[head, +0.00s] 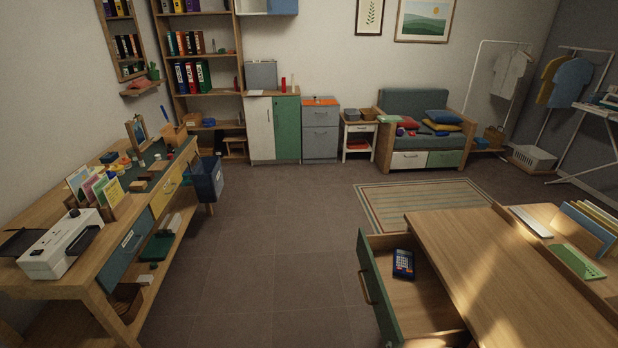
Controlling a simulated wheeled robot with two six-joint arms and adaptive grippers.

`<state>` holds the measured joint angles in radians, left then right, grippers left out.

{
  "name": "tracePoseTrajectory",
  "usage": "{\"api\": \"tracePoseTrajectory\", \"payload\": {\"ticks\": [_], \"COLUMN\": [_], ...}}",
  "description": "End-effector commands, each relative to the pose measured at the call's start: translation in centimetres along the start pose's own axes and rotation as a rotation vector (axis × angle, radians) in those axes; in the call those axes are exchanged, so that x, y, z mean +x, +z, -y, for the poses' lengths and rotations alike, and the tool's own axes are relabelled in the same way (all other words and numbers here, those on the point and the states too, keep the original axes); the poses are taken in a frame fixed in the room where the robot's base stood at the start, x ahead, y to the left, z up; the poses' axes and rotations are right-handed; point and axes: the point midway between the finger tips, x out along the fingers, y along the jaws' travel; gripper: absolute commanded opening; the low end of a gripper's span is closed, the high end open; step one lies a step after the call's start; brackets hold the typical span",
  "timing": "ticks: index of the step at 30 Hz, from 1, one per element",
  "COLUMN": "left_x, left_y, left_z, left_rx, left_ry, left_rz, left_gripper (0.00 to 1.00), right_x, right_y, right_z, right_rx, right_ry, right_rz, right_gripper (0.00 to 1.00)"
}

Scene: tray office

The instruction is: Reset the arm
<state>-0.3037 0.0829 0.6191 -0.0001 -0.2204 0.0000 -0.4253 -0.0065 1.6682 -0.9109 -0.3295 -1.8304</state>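Neither of my arms nor either gripper shows in the head view. The view looks across an office room from above. At the lower right stands a wooden desk (505,262) with a green-fronted drawer (420,308) pulled open. A dark blue calculator (403,264) lies inside the drawer near its back. No gripper is near the drawer or the desk in this picture.
A wooden workbench (125,262) with a white device (62,244) runs along the left. A blue bin (207,180) hangs at its far end. An armchair (412,105) and cabinets stand at the back. The middle floor (270,240) is clear.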

Motion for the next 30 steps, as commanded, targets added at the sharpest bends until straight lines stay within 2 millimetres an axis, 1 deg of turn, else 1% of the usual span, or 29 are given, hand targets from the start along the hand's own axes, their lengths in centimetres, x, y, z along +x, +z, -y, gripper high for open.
{"api": "tracePoseTrajectory", "payload": {"ticks": [1,4,5,6,8,11,12,13,14,15,16,17,18,21,24,25,27,30], "left_x": [0.0,0.1,0.1,0.1,0.1,0.1,0.1,0.1,0.1,0.1,0.1,0.2,0.2,0.2,0.2,0.2,0.2,0.2], "left_y": [-0.5,-1.6,-1.7,-1.8,-1.6,-0.8,-0.4,-0.2,0.0,0.2,0.2,0.2,0.2,0.0,-0.1,-0.1,-0.1,-0.3], "left_z": [-0.1,-0.3,-0.3,-0.4,-0.4,-0.4,-0.4,-0.4,-0.4,-0.4,-0.4,-0.4,-0.4,-0.3,-0.3,-0.3,-0.3,-0.3], "left_rx": [-0.001,-0.003,-0.003,-0.003,-0.003,-0.003,-0.002,-0.002,-0.002,-0.002,-0.002,-0.002,-0.002,-0.002,-0.002,-0.002,-0.002,-0.002], "left_ry": [0.001,0.003,0.004,0.004,0.004,0.005,0.005,0.005,0.005,0.005,0.004,0.004,0.004,0.004,0.004,0.004,0.003,0.003], "left_rz": [-0.007,-0.022,-0.025,-0.026,-0.024,-0.012,-0.006,-0.002,0.001,0.003,0.004,0.004,0.003,0.001,-0.001,-0.001,-0.002,-0.004], "left_gripper": [1.00,1.00,1.00,1.00,1.00,1.00,1.00,1.00,1.00,1.00,1.00,1.00,1.00,1.00,1.00,1.00,1.00,1.00], "right_x": [0.2,0.5,0.6,0.6,0.6,0.1,-0.3,-0.7,-1.2,-2.2,-3.1,-4.1,-5.5,-9.0,-11.7,-12.2,-13.2,-13.5], "right_y": [-1.4,-4.5,-5.6,-7.1,-9.5,-14.3,-16.5,-18.3,-20.2,-23.0,-25.1,-27.0,-29.3,-33.6,-36.2,-36.7,-37.4,-37.6], "right_z": [0.5,1.7,2.1,2.7,3.7,5.9,7.1,8.1,9.2,10.8,12.1,13.4,15.1,18.6,20.9,21.4,22.1,22.4], "right_rx": [0.059,0.211,0.262,0.338,0.459,0.705,0.825,0.926,1.036,1.198,1.326,1.450,1.609,1.937,2.149,2.191,2.254,2.283], "right_ry": [-0.007,-0.030,-0.040,-0.057,-0.090,-0.177,-0.229,-0.277,-0.333,-0.424,-0.501,-0.581,-0.690,-0.935,-1.107,-1.141,-1.193,-1.215], "right_rz": [-0.029,-0.094,-0.114,-0.143,-0.188,-0.265,-0.296,-0.316,-0.334,-0.350,-0.353,-0.347,-0.324,-0.213,-0.084,-0.052,0.001,0.027], "right_gripper": [1.00,1.00,1.00,1.00,1.00,1.00,1.00,1.00,1.00,1.00,1.00,1.00,1.00,1.00,1.00,1.00,1.00,1.00]}}
